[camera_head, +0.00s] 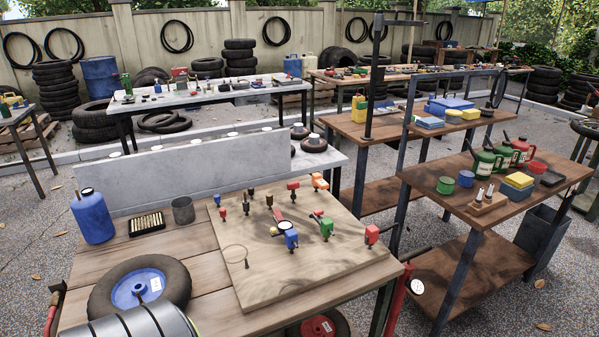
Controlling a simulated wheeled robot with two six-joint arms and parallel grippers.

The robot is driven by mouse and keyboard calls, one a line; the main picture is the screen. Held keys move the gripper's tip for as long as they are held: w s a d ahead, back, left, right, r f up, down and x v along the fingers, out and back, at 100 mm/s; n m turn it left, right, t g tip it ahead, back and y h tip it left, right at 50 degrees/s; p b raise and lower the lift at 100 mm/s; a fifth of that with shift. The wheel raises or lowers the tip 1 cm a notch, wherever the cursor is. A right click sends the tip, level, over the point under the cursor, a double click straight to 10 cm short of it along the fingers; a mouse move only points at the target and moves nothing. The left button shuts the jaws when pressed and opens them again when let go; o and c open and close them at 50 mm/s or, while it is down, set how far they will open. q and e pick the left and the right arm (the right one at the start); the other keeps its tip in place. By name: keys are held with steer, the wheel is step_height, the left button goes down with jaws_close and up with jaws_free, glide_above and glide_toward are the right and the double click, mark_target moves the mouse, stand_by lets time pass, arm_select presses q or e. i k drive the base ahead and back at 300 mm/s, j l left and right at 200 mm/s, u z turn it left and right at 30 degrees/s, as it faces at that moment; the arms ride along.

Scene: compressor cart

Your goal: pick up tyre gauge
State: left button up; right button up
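A small round white dial with a dark rim (284,226) lies on the pale wooden board (330,262), close to a blue block-shaped fitting (291,239). It looks like the tyre gauge, but it is too small to be certain. A red part (278,213) lies just behind it; I cannot tell if the two are joined. Another white dial (417,286) shows by a red upright tube at the bench's right front corner. Neither of my grippers is in view.
Several red, green, orange and blue fittings stand around the dial on the board. On the bench's left are a blue bottle (92,216), a grey cup (183,210), a black tray (147,223) and a blue-hubbed wheel (172,276). The board's front is mostly clear.

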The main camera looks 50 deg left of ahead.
mark_target(317, 181)
steer(key=i+l+u, duration=0.15)
steer(key=i+u, duration=0.15)
steer(key=u, duration=0.15)
steer(key=i+l+u, duration=0.3)
steer(key=u, duration=0.2)
steer(key=i+l+u, duration=0.25)
steer(key=u, duration=0.2)
steer(key=i+l+u, duration=0.15)
steer(key=l+u, duration=0.3)
steer(key=l, duration=0.1)
